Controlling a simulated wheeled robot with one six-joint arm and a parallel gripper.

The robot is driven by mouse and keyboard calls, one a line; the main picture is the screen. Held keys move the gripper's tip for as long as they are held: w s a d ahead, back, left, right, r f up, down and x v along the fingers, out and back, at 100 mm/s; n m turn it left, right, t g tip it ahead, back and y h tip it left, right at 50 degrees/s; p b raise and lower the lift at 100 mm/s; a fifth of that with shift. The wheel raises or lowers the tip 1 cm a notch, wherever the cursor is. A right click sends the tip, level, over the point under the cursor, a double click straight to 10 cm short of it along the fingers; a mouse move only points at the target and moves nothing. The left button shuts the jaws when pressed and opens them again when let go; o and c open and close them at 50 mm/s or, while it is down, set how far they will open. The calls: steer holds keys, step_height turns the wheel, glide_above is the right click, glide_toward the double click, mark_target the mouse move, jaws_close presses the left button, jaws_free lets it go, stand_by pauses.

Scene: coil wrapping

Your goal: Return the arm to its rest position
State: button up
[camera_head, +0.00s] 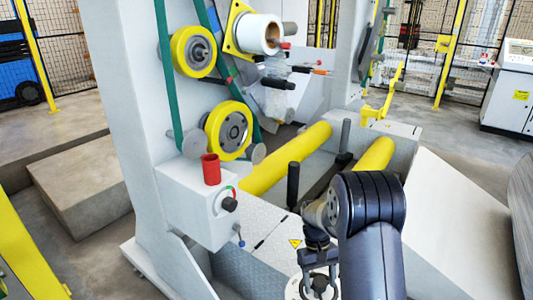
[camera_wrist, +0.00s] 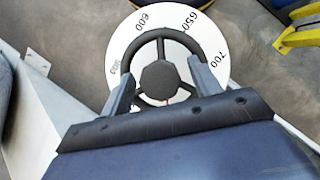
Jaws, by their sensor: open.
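My arm reaches down from the lower right in the head view. My gripper (camera_head: 319,270) points down at a handwheel beside the machine. In the wrist view my gripper (camera_wrist: 161,71) is open, with one grey finger on each side of the black handwheel (camera_wrist: 160,79). The fingers overlap the left and right of its rim; I cannot tell if they touch it. The wheel sits over a white round dial (camera_wrist: 203,36) marked 600, 650 and 700. In the head view the dial (camera_head: 293,289) is partly hidden by my gripper.
Yellow rollers (camera_head: 285,162) lie beyond. A black upright post (camera_head: 293,185) is close to my wrist. A pale sloped panel (camera_head: 455,235) is to the right.

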steer(key=n+h+b, duration=0.1)
steer(key=n, duration=0.1)
steer(key=n+h+b, duration=0.1)
steer(key=n, duration=0.2)
steer(key=shift+a+f+n+t, duration=0.1)
steer(key=shift+n+t, duration=0.2)
steer(key=shift+t, duration=0.1)
steer(key=n+t+b, duration=0.1)
steer(key=n, duration=0.2)
steer(key=shift+h+b, duration=0.4)
steer(key=shift+n+t+b, duration=0.5)
steer(key=shift+n+b, duration=0.1)
steer(key=shift+n, duration=0.6)
